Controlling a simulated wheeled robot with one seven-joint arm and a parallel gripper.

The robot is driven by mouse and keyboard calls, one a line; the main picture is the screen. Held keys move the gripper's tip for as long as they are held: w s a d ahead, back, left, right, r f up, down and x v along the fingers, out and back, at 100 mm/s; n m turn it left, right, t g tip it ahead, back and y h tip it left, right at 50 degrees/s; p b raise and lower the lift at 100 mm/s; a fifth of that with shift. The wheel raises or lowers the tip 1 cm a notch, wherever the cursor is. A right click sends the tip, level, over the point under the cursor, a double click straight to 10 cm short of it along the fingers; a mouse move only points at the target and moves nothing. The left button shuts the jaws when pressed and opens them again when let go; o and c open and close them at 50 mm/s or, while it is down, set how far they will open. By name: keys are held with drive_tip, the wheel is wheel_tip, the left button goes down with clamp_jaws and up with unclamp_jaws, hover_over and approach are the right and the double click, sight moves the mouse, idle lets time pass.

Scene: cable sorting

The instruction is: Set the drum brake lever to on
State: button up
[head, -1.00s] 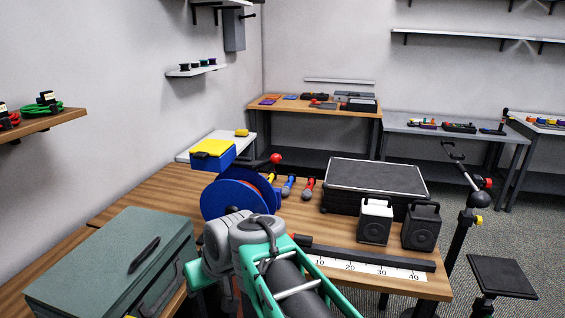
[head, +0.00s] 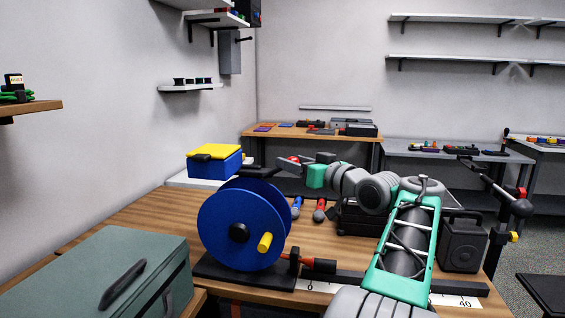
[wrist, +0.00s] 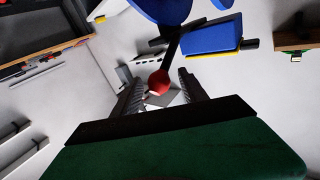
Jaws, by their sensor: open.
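The blue cable drum (head: 228,225) stands on a dark base on the workbench, with a yellow crank knob (head: 265,242) on its face. The brake lever is a dark bar with a red ball knob at its end. In the wrist view the red knob (wrist: 158,83) lies between my fingertips and the dark lever bar (wrist: 174,42) runs away from it to the drum. My gripper (head: 284,163) is open around the knob beside the top of the drum; it also shows in the wrist view (wrist: 160,90). I cannot tell whether the fingers touch the knob. Any on/off marking is not readable.
A blue box with a yellow lid (head: 215,160) is behind the drum. A green-grey case (head: 100,270) is at the front left. A black speaker (head: 461,240) stands to the right of my arm. Red- and blue-handled tools (head: 319,210) lie behind the drum.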

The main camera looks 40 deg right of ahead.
drive_tip(key=w, duration=0.3)
drive_tip(key=shift+w, duration=0.4)
clamp_jaws()
drive_tip(key=shift+d+f, duration=0.1)
idle(1.0)
